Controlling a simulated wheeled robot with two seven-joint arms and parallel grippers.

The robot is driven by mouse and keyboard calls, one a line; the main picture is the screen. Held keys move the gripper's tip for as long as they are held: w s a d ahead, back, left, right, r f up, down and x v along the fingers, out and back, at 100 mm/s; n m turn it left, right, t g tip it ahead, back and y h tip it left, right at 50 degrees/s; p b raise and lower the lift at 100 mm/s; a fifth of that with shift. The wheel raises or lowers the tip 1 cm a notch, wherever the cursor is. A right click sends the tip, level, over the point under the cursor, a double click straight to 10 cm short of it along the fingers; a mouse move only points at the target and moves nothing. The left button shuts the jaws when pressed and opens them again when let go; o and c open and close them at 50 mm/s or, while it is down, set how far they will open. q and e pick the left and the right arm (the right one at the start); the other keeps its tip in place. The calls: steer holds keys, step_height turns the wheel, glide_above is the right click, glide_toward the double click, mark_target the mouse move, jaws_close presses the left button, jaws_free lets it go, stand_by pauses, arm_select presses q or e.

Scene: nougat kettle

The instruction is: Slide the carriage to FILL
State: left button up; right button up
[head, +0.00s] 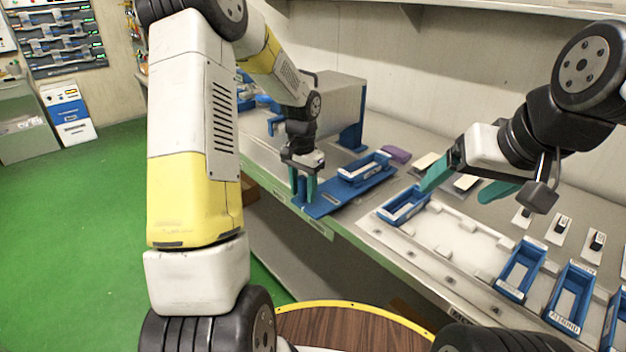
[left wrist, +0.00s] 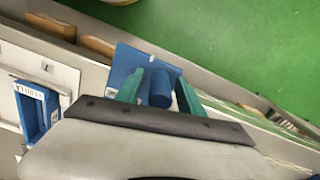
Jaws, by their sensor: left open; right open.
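The carriage is a blue plate (head: 335,200) on the bench with a blue tray (head: 365,170) on top. A blue upright knob stands at its near left end and shows in the left wrist view (left wrist: 160,88), beside the plate (left wrist: 128,62). My left gripper (head: 303,192) is open around that knob, with one green finger on each side. In the left wrist view a gap shows between the knob and the right finger. My right gripper (head: 465,188) is open, its left finger by another blue tray (head: 403,207); I cannot tell whether they touch. No FILL mark is readable.
A grey machine housing (head: 330,100) with blue supports stands behind the carriage. A purple block (head: 397,154) lies behind the tray. Several blue labelled trays (head: 520,270) stand at the right. A white board (head: 450,245) with bare places lies between them.

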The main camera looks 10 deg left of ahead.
arm_select(q)
steer(key=shift+f, duration=0.15)
jaws_close()
stand_by(1.4)
